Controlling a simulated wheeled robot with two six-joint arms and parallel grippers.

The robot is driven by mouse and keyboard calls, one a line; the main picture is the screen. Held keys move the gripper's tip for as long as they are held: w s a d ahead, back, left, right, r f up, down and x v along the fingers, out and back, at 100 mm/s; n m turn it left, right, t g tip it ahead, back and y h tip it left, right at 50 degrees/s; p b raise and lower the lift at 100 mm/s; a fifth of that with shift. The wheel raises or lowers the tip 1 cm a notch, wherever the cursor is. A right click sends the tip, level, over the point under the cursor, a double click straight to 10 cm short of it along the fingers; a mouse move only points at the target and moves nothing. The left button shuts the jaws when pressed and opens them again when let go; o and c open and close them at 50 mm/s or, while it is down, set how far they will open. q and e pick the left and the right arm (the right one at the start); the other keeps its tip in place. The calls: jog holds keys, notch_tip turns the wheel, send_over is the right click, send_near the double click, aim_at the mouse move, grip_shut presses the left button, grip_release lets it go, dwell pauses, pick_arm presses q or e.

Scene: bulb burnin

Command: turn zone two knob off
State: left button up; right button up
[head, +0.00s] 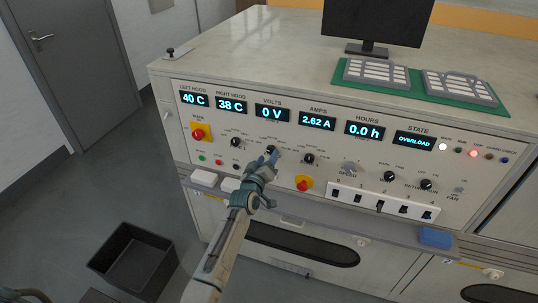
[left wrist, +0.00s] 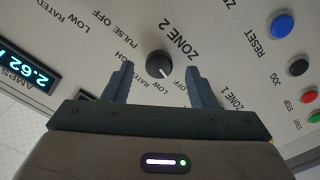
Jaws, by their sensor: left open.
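The zone two knob (left wrist: 158,65) is a round black dial on the cream panel, beside the printed words ZONE 2. A light pointer mark on it points to the lower right in the left wrist view; I cannot tell which setting that matches. My left gripper (left wrist: 160,68) is open, with one finger on each side of the knob and a gap to it on both sides. My right gripper is not in view.
Black knobs (head: 308,159) and (head: 237,142) flank my gripper. The state display (head: 414,141) reads OVERLOAD. A dark bin (head: 135,262) stands on the floor.

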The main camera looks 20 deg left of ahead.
pick_arm(q)
jog(key=s, duration=0.8)
jog(key=shift+s+a, duration=0.2)
jog(key=shift+s, duration=0.05)
jog(key=s+a+f+m+g, duration=0.1)
jog(key=s+f+g, duration=0.2)
jog(key=s+f, duration=0.7)
jog(key=s+a+f+m+g, duration=0.1)
jog(key=s+f+m+g, duration=0.2)
jog(key=f, duration=1.3)
jog(key=s+a+f+g, duration=0.1)
jog(key=s+f+g, duration=0.2)
jog(key=s+f, duration=0.7)
jog(key=s+a+f+m+g, duration=0.1)
jog(key=s+f, duration=0.5)
jog(key=s, duration=0.6)
jog(key=s+a+f+m+g+y, duration=0.1)
jog(key=s+a+f+g, duration=0.1)
jog(key=s+f+g, duration=0.2)
jog(key=s+a+f+m+g, duration=0.2)
jog(key=s+f, duration=0.7)
jog(key=s, duration=1.1)
jog(key=shift+f+g, duration=0.4)
jog(key=shift+w+a, duration=0.1)
